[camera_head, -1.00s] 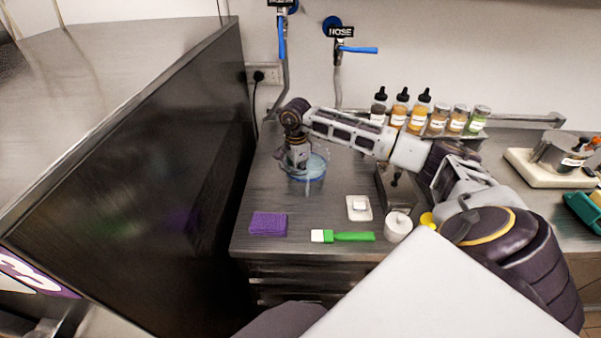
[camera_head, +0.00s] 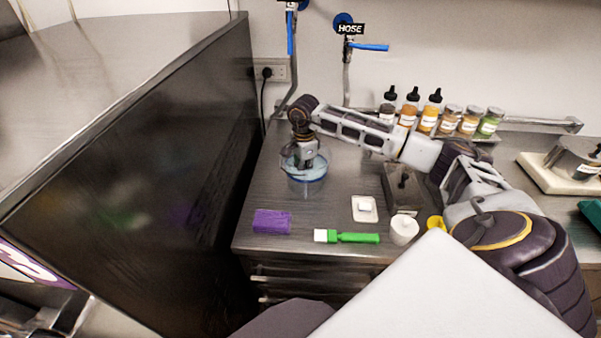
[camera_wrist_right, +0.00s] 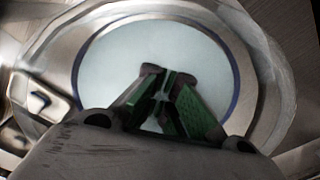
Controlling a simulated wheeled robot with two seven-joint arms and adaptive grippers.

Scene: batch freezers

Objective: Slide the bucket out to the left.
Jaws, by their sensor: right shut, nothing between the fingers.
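The bucket (camera_head: 307,186) is a clear round tub with pale bluish contents and a blue line around it. It stands upright near the left edge of the counter. In the right wrist view the bucket (camera_wrist_right: 268,75) surrounds the fingers of my right gripper (camera_wrist_right: 162,82), which point down over the pale contents. The right gripper (camera_head: 304,166) is shut and empty, within the bucket's rim. I cannot tell how deep the fingertips are or whether they touch its wall. My left gripper is not in view.
A tall dark freezer side (camera_head: 150,190) borders the counter on the left. A purple sponge (camera_head: 272,221), a green brush (camera_head: 350,237), a white dish (camera_head: 364,208) and a white pot (camera_head: 404,229) lie in front. Several bottles and jars (camera_head: 428,112) stand at the back, behind my right arm.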

